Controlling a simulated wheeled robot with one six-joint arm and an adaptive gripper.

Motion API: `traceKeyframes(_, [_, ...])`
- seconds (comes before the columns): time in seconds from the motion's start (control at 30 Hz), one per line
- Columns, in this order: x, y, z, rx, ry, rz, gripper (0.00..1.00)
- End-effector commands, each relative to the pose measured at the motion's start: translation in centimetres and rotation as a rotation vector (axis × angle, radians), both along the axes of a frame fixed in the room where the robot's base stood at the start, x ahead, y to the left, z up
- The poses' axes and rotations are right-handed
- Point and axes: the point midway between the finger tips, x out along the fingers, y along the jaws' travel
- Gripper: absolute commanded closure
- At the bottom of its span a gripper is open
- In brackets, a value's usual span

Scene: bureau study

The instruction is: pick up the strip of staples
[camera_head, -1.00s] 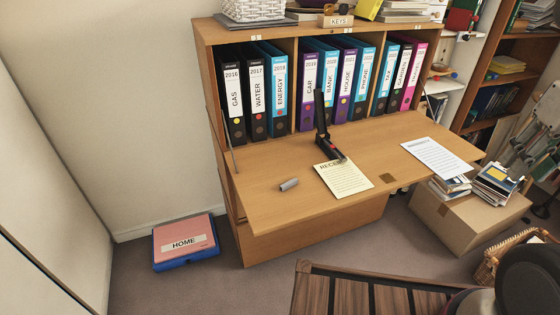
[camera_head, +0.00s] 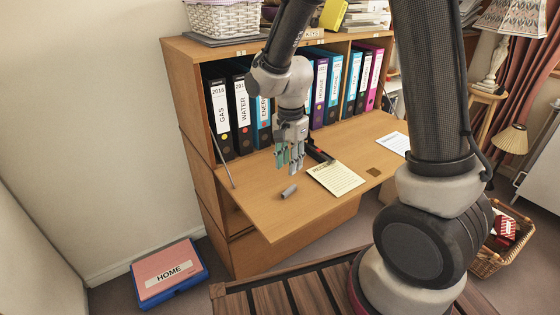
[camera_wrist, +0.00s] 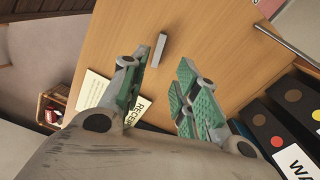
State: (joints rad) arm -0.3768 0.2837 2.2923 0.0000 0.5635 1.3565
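The strip of staples (camera_head: 289,191) is a small grey bar lying on the fold-down desk flap (camera_head: 262,212), left of a cream paper. It also shows in the wrist view (camera_wrist: 157,49), just past my fingertips. My gripper (camera_head: 289,160) hangs over the flap, above and slightly behind the strip. In the wrist view the green-padded fingers of my gripper (camera_wrist: 163,70) are apart with bare wood between them. My gripper is open and empty, not touching the strip.
The cream receipt sheet (camera_head: 336,178) and a black stapler (camera_head: 318,152), partly hidden by my gripper, lie right of the strip. A row of binders (camera_head: 220,118) stands behind the flap. A pink-and-blue HOME box (camera_head: 168,272) is on the floor. The flap around the strip is clear.

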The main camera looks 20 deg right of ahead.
Motion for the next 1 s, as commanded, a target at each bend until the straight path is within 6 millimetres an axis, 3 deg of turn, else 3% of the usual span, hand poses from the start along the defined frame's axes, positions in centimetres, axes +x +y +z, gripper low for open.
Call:
traceKeyframes(0.6, [-0.1,-0.1,-6.9,-0.002,0.005,0.0,0.7])
traceKeyframes(1.0, [-0.1,0.0,-8.8,-0.001,0.002,0.0,0.7])
